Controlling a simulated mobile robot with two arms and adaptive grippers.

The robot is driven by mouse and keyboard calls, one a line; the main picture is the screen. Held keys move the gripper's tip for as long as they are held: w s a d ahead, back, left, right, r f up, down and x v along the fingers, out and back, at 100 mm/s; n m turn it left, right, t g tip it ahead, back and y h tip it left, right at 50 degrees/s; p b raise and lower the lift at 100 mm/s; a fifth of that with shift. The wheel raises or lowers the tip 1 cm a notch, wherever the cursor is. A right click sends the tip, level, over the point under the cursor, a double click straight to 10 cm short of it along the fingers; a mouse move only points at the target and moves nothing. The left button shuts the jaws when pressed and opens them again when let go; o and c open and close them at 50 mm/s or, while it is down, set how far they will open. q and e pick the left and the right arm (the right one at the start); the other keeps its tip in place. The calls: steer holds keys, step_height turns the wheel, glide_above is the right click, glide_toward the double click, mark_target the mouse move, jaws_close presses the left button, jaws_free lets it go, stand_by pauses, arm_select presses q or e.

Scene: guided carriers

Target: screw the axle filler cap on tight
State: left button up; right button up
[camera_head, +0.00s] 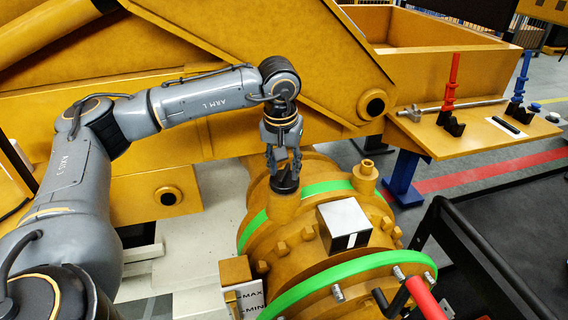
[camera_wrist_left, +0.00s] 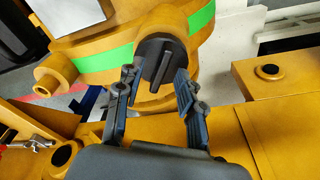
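The black filler cap (camera_wrist_left: 152,58), with a raised bar across its top, sits on the filler neck (camera_head: 282,206) of the yellow axle housing. My left gripper (camera_head: 284,168) is right above the cap, pointing down. In the left wrist view my left gripper (camera_wrist_left: 156,76) has its fingers apart, with the tips at opposite sides of the cap. I see no clear grip, and whether the tips touch the cap's edge cannot be told. The cap's underside and thread are hidden. My right gripper is not in view.
A second, smaller yellow neck (camera_head: 364,177) and a grey-white box (camera_head: 344,224) stand on the housing. A red-handled crank (camera_head: 419,294) is in front. A yellow shelf (camera_head: 470,136) at the right holds red and blue tools. A black cart (camera_head: 520,235) stands at the right.

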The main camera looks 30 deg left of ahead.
arm_select(q)
steer(key=shift+f, duration=0.3)
steer(key=shift+w+a+f, duration=0.15)
steer(key=shift+w+f, duration=0.05)
steer(key=shift+f, duration=0.05)
jaws_close()
steer(key=m, duration=0.2)
steer(key=shift+m+b, duration=0.3)
steer(key=shift+b, duration=0.05)
steer(key=m+h, duration=0.1)
steer(key=m, duration=0.2)
